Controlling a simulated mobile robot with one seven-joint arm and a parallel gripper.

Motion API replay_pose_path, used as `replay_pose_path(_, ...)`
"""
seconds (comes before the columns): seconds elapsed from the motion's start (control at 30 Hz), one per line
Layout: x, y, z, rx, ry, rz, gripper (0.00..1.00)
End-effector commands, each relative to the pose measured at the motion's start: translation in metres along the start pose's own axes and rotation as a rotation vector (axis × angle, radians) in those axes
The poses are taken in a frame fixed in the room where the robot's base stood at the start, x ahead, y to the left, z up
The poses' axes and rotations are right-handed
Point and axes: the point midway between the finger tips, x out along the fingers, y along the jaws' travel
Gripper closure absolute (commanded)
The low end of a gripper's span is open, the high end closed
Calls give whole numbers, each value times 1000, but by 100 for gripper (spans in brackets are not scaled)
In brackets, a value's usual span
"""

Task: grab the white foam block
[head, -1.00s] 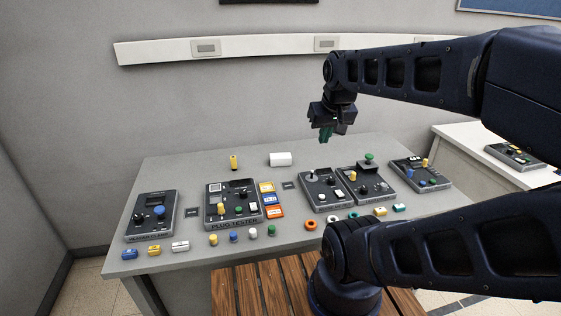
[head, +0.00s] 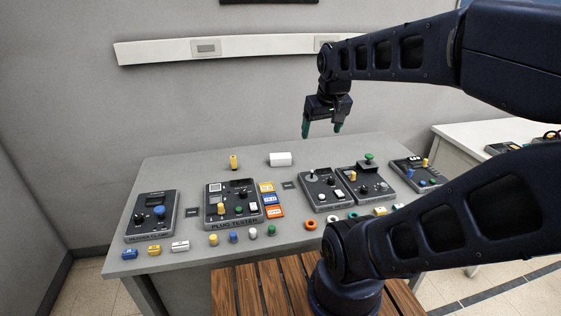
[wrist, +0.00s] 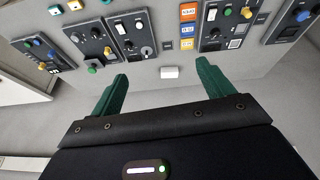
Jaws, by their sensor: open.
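The white foam block (head: 280,159) lies near the back edge of the grey table, between a yellow cylinder and the dark control boxes. In the wrist view the block (wrist: 170,72) shows between and beyond the two green fingertips. My gripper (head: 321,132) is open and empty, with its green fingers pointing down. It hangs above the table's back edge, up and to the right of the block and apart from it. The open fingers also show in the wrist view (wrist: 162,70).
A yellow cylinder (head: 234,162) stands left of the block. The plug tester box (head: 232,204) and a joystick box (head: 323,190) stand nearer the front. Several small plugs and rings line the table's (head: 180,172) front. The surface right around the block is clear.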

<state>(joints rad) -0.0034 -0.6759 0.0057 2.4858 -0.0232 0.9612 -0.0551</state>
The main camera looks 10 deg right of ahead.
Motion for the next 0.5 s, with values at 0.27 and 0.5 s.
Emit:
replay_pose_path(0.27,16,7,-68,-177,-79,32,20)
replay_pose_path(0.5,40,11,-125,-333,-145,53,20)
